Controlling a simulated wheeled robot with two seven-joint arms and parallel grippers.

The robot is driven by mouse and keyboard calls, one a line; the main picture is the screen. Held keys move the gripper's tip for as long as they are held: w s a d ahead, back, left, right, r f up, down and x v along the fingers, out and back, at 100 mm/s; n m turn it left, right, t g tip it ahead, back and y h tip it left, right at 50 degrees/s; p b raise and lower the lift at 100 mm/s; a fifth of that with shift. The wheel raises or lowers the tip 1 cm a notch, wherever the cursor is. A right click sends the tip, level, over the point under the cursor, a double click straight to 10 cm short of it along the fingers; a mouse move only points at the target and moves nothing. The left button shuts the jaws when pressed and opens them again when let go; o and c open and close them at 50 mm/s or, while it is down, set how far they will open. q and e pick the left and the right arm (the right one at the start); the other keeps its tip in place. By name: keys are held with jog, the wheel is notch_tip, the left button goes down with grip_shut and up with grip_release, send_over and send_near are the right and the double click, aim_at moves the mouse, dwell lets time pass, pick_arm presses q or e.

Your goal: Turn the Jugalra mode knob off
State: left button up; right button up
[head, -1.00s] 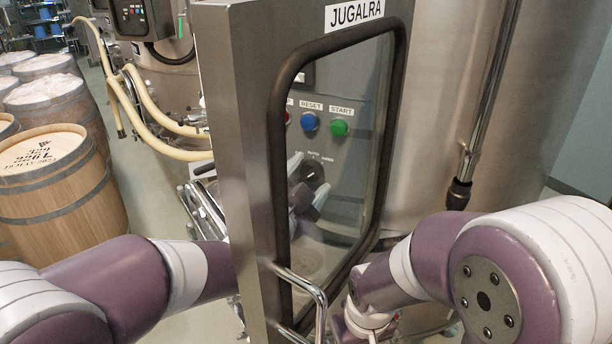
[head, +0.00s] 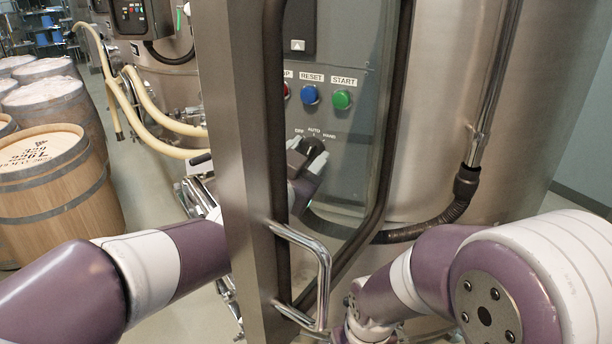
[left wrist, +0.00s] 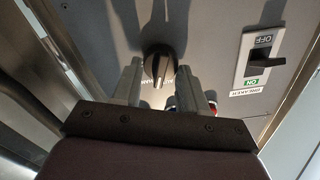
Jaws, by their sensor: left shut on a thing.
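The Jugalra mode knob (head: 317,144) is dark and round, on the grey control panel under the OFF, AUTO and HAND labels. I see it through the glass of the cabinet door (head: 245,150). It also shows in the left wrist view (left wrist: 158,66), with a pale pointer mark; I cannot tell which label it points at. My left gripper (head: 307,158) is at the knob, behind the glass, its arm passing behind the door's edge. In the left wrist view its grey fingers (left wrist: 160,85) are on both sides of the knob, shut on it.
Blue (head: 309,95) and green (head: 342,99) buttons sit above the knob. A black breaker switch (left wrist: 266,62) is beside it. The door's metal handle (head: 318,275) juts towards me. A steel vat (head: 440,100) stands right, with barrels (head: 45,160) left.

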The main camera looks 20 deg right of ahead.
pick_arm(q)
jog(key=shift+w+a+f+n+b, duration=0.15)
jog(key=shift+n+b, duration=1.65)
jog(key=shift+n, duration=1.45)
jog(key=shift+a+n+b, duration=0.1)
jog(key=shift+n+b, duration=1.65)
jog(key=shift+n, duration=1.8)
jog(key=o, duration=1)
